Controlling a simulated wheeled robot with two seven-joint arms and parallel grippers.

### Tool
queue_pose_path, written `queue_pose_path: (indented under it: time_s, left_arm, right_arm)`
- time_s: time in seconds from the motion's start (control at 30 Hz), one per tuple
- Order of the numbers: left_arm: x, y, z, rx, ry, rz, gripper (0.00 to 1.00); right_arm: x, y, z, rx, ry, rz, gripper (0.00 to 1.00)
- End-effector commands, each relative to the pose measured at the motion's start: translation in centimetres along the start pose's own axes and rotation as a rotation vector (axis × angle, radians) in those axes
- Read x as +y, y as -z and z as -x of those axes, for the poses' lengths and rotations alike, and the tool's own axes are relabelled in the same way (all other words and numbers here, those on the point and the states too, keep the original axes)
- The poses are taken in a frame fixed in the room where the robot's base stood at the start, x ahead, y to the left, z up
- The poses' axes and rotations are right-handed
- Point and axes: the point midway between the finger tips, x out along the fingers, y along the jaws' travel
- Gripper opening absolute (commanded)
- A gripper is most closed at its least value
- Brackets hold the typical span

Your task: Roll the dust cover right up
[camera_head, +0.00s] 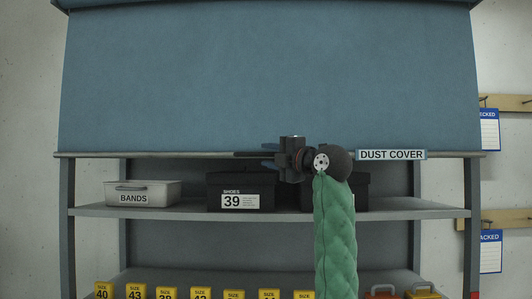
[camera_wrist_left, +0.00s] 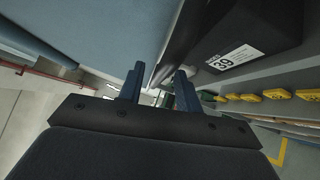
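The dust cover (camera_head: 270,80) is a blue sheet hanging from the top of the rack, down over its upper part. Its lower edge carries a thin bar (camera_head: 180,154) with a darker length (camera_head: 248,154) near the middle and a "DUST COVER" label (camera_head: 391,155) to the right. My left gripper (camera_head: 269,156) is at the darker length, fingers pointing left. In the left wrist view the gripper's fingers (camera_wrist_left: 160,88) stand apart, with the cover's edge running close to them. I see no finger pressed on the bar. My right gripper is out of view.
Below the bar, a shelf (camera_head: 190,211) holds a grey BANDS box (camera_head: 142,194), a black shoe box marked 39 (camera_head: 241,192) and another dark box behind my arm. Yellow size tags (camera_head: 167,293) line the lower shelf. Paper cards (camera_head: 489,129) hang at the right.

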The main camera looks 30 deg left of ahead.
Motion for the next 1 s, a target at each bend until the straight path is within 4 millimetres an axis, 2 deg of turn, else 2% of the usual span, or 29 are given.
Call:
queue_pose_path:
  time_s: [0.2, 0.47, 0.5, 0.67, 1.0]
  left_arm:
    - [0.0, 0.0, -1.5, 0.000, -0.001, 0.000, 0.34]
    - [0.0, 0.0, -1.7, 0.000, 0.000, 0.001, 0.34]
    - [0.0, 0.0, -1.7, 0.000, 0.000, 0.001, 0.32]
    - [0.0, 0.0, -1.7, 0.000, 0.000, 0.001, 0.01]
    - [0.6, 0.0, -2.1, 0.000, 0.000, 0.001, 0.00]
  right_arm:
    - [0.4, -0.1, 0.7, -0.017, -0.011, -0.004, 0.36]
    - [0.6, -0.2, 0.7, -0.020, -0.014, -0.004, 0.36]
    - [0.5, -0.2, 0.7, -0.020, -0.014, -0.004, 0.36]
    - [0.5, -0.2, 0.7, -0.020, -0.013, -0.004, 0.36]
    - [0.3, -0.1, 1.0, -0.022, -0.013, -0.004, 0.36]
